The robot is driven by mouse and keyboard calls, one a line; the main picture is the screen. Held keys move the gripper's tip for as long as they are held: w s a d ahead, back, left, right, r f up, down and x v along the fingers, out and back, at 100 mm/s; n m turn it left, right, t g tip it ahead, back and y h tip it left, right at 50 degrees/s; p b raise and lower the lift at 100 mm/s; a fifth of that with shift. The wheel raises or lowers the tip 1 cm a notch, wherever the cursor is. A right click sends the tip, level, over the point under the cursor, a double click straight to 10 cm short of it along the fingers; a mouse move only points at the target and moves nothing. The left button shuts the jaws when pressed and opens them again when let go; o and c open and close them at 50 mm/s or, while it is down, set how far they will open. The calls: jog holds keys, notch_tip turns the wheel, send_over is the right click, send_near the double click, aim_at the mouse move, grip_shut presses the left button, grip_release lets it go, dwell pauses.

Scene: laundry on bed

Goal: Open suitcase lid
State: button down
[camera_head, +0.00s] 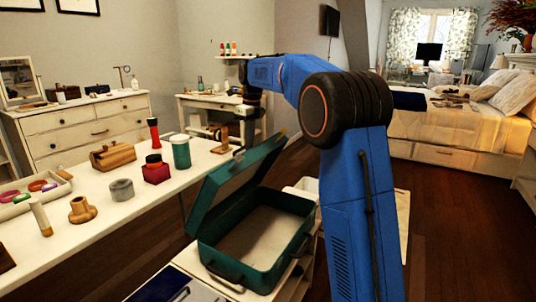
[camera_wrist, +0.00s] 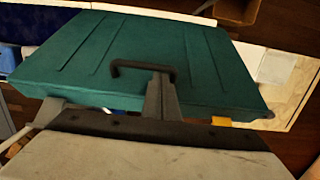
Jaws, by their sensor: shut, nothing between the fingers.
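The teal suitcase stands open, its base (camera_head: 255,262) low in the head view with an empty beige inside. Its lid (camera_head: 222,188) is raised and tilted up at the left side of the base. The wrist view shows the lid's ribbed outer face (camera_wrist: 205,62) and a dark carry handle (camera_wrist: 128,65). My gripper (camera_wrist: 160,80) is shut and empty. Its fingertips overlap the handle's right part in that view; I cannot tell whether they touch it. In the head view the end of my arm is above and behind the lid.
A long white table (camera_head: 110,222) at the left holds a green cup (camera_head: 181,153), a red jar (camera_head: 155,170), a wooden box (camera_head: 112,156) and other small items, close to the lid. A bed (camera_head: 455,122) stands at the back right. Bare wooden floor (camera_head: 455,215) lies at the right.

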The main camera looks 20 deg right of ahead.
jog(key=w+a, duration=1)
jog(key=w, duration=0.3)
jog(key=shift+r, duration=0.1)
notch_tip(320, 180, up, 7)
jog(key=s+d+r+n+t, duration=0.1)
jog(key=s+d+r+n, duration=0.15)
jog(key=s, duration=0.45)
jog(key=s+d+r+n, duration=0.1)
jog(key=s+r+n, duration=0.25)
jog(key=s, duration=0.25)
jog(key=s+d+f+n+t, duration=0.1)
jog(key=s+d+n, duration=0.1)
jog(key=s+n, duration=0.5)
jog(key=s+d+f+n, duration=0.1)
jog(key=s+f+n, duration=0.1)
jog(key=s, duration=1)
jog(key=s+d+f+n+t, duration=0.1)
jog(key=s+f+n, duration=0.5)
jog(key=s+f, duration=0.6)
jog(key=s+d+f+n+t, duration=0.1)
jog(key=s+d+f+n, duration=0.1)
jog(key=s+f+n, duration=0.5)
jog(key=s+f, duration=0.5)
jog(key=s, duration=0.7)
jog(key=shift+f+n+h, duration=0.2)
jog(key=shift+n+h, duration=0.1)
